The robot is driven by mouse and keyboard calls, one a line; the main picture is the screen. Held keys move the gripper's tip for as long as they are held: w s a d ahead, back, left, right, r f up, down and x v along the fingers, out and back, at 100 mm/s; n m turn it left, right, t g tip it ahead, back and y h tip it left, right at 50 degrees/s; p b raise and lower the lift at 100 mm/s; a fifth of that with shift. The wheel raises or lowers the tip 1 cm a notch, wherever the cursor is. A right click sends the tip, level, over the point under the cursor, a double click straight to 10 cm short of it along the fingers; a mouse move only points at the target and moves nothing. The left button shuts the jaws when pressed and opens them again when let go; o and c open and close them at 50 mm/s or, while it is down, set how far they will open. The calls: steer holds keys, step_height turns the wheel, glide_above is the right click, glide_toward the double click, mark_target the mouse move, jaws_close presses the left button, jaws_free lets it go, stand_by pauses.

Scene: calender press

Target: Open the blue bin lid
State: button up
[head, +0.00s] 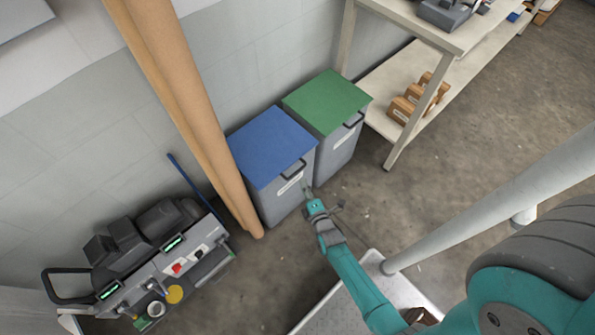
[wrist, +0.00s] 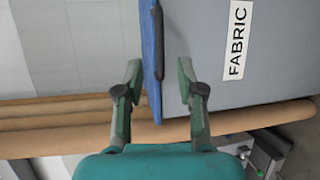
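The blue bin lid (head: 268,146) lies flat and shut on a grey bin (head: 283,200). A dark handle (head: 294,169) is on its front edge. In the wrist view the lid (wrist: 148,55) shows edge-on, with the dark handle (wrist: 157,45) beside it. My gripper (head: 307,191) is in front of the bin, near the handle. In the wrist view my gripper (wrist: 159,72) is open, one finger on each side of the lid edge, with gaps visible on both sides. The bin front carries a "FABRIC" label (wrist: 237,40).
A green-lidded bin (head: 328,102) stands right beside the blue one. Long brown rolls (head: 185,100) lean on the wall at left. A machine cart (head: 150,255) is at lower left, and a shelf table (head: 400,75) is at upper right. The floor at right is mostly clear.

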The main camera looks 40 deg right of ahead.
mark_target(297, 171)
steer(key=x, duration=0.8)
steer(key=shift+w, duration=0.3)
jaws_close()
